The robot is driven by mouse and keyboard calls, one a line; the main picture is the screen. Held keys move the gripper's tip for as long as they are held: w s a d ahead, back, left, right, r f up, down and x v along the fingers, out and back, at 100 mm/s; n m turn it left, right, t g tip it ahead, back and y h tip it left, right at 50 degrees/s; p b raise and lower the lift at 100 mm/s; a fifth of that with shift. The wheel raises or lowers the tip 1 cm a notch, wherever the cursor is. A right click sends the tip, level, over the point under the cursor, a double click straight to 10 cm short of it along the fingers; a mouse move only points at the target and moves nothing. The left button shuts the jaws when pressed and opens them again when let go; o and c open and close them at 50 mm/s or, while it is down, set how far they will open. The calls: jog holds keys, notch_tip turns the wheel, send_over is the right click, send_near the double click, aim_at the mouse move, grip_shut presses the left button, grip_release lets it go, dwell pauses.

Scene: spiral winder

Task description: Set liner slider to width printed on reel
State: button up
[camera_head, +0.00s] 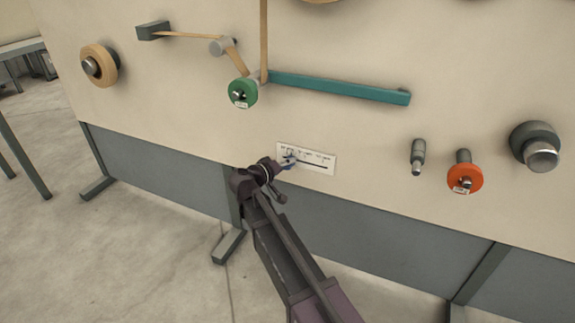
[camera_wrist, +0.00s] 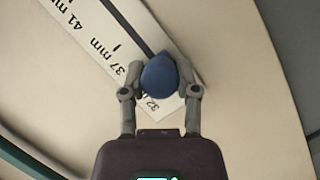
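The white scale plate (camera_head: 318,161) is on the cream panel. In the wrist view the plate (camera_wrist: 98,32) shows the marks 41 mm, 37 mm and a partly hidden 32. The blue slider knob (camera_wrist: 159,76) sits at the 32 end of the scale, past the 37 label. My gripper (camera_wrist: 160,72) has one finger on each side of the knob, seemingly touching it. In the head view my gripper (camera_head: 287,161) is at the plate's left part. A green reel (camera_head: 242,92) and an orange reel (camera_head: 464,178) carry small white labels, too small to read.
A teal bar (camera_head: 340,87) sticks out above the plate. A grey peg (camera_head: 418,157) and a dark round knob (camera_head: 536,146) are at the right. A tan roll (camera_head: 99,65) is at the upper left. The panel around the plate is clear.

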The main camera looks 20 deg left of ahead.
grip_shut()
jog(key=shift+w+a, duration=0.15)
jog(key=shift+a, duration=1)
jog(key=o, duration=0.9)
grip_release()
jog(key=shift+c, duration=0.2)
jog(key=shift+d, duration=0.2)
